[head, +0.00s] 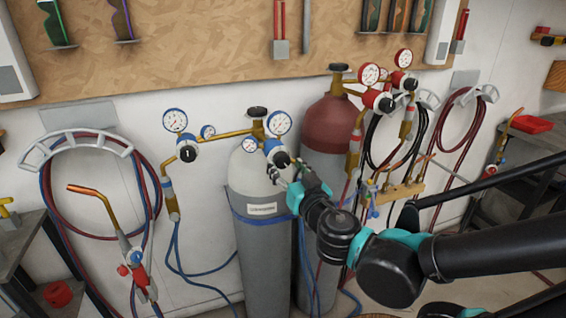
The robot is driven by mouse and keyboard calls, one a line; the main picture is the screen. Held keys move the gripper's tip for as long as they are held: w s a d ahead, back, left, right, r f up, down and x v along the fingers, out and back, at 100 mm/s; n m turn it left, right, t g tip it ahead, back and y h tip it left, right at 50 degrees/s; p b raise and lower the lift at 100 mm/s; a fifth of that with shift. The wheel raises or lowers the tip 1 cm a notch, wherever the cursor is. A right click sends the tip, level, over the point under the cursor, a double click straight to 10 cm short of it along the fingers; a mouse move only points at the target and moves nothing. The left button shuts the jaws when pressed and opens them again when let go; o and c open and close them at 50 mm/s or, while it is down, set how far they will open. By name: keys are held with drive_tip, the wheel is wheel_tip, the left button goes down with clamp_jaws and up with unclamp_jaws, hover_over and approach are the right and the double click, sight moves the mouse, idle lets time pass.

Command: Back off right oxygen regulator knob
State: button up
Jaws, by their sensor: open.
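The grey oxygen cylinder (260,213) stands upright in the middle of the head view. Its brass manifold carries a regulator on each side. The right oxygen regulator knob (278,156) is dark, with a blue-edged body behind it, and sits below a blue-rimmed gauge (279,123). My gripper (284,174) is just below and in front of this knob, with its fingers open and pointing up toward it. I cannot tell whether a finger touches the knob. The left oxygen regulator knob (188,154) is at the other end of the manifold.
A red-topped cylinder (331,125) with red gauges stands close behind on the right. Hoses hang on wall racks (75,143) at both sides. A small smaller gauge (250,145) sits near the right regulator. My arm comes in from the right.

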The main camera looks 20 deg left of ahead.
drive_tip(key=shift+x, duration=1.5)
drive_tip(key=c, duration=1.2)
